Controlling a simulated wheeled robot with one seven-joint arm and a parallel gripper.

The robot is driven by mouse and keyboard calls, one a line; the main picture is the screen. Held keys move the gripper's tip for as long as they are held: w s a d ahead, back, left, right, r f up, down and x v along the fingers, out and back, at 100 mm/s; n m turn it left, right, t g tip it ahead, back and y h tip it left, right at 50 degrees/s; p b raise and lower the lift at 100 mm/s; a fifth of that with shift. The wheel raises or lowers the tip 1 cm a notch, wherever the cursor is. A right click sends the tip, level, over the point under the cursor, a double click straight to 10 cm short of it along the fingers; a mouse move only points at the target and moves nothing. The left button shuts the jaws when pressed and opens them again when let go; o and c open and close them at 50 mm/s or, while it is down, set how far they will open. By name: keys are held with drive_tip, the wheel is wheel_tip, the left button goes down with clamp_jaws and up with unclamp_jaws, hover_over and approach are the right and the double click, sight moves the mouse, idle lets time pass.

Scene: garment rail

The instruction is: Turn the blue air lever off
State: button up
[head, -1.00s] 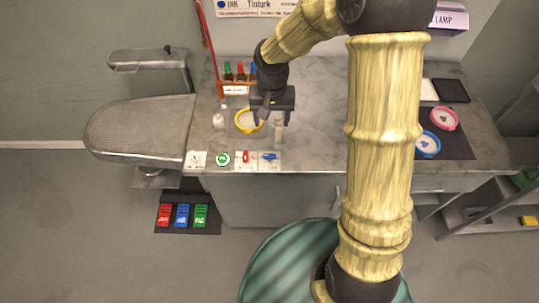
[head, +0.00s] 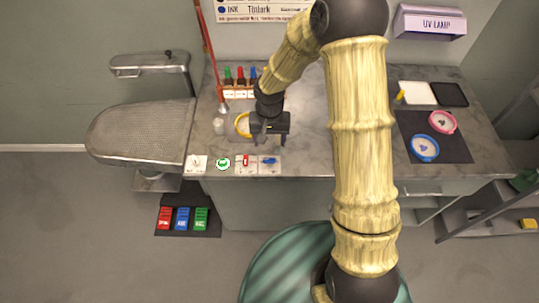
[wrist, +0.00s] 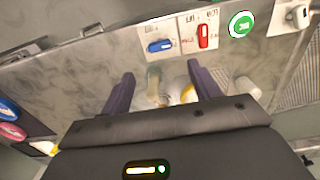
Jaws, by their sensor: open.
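The blue air lever (head: 269,160) sits on a white labelled plate at the front edge of the counter. In the head view its handle lies crosswise, left to right. It also shows in the wrist view (wrist: 160,46), beyond my fingertips. My gripper (head: 269,138) is over the counter just behind the lever plates, with its fingers pointing down. In the wrist view my two fingers (wrist: 160,72) stand wide apart, and neither touches the lever. The label's small print is not readable.
A red lever (head: 245,160) stands close left of the blue one, then a green button (head: 223,163) and a white knob plate (head: 196,163). A yellow-rimmed dish (head: 242,124) and a small bottle (head: 218,126) are behind. Pedals (head: 182,218) lie on the floor.

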sight(269, 159)
wheel_tip(269, 159, down, 9)
drive_tip(key=shift+p, duration=0.7)
drive_tip(key=shift+d+f, duration=0.1)
drive_tip(key=shift+f, duration=0.25)
drive_tip(key=shift+s, duration=0.1)
drive_tip(key=shift+c, duration=0.4)
drive_tip(key=c, duration=0.9)
